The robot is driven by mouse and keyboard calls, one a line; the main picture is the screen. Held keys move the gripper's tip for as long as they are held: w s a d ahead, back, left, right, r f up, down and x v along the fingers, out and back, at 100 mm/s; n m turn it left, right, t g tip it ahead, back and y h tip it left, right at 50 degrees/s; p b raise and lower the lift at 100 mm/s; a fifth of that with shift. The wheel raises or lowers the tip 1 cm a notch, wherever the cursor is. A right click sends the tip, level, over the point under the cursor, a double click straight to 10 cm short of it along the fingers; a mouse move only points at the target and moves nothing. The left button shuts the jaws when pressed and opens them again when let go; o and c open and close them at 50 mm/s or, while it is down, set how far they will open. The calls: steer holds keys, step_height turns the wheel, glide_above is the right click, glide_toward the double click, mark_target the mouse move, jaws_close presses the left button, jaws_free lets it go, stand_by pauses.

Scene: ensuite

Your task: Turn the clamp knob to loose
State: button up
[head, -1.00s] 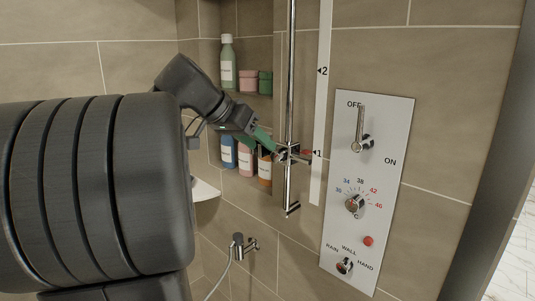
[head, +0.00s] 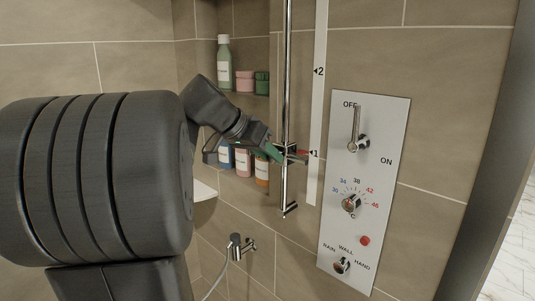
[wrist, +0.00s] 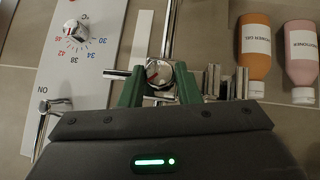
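The clamp knob (wrist: 159,74) is a round chrome knob with a red mark on its face, on the slider of the vertical chrome rail (head: 287,80). In the wrist view it lies between the two green fingers of my gripper (wrist: 160,76), with no clear gap on either side; the fingers look shut on it. In the head view my gripper (head: 277,150) reaches the slider from the left, and its fingers and the rail hide most of the knob. A small red mark (head: 303,152) shows just right of the rail.
A shower control panel (head: 385,185) with a lever and dials stands right of the rail, beside a white height scale (head: 319,110). Bottles (head: 262,171) fill a niche behind my gripper.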

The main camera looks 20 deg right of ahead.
steer(key=shift+g, duration=0.3)
steer(key=n+g+h, duration=0.2)
steer(key=n+h, duration=0.1)
steer(key=f+n+g+h+p, duration=0.1)
steer(key=n+g+h, duration=0.2)
steer(key=w+n+g+h+p, duration=0.1)
steer(key=n+g+h, duration=0.2)
steer(key=shift+a+f+n, duration=0.15)
steer(key=shift+f+n, duration=0.15)
stand_by(0.7)
steer(key=shift+h, duration=0.3)
steer(key=o, duration=1)
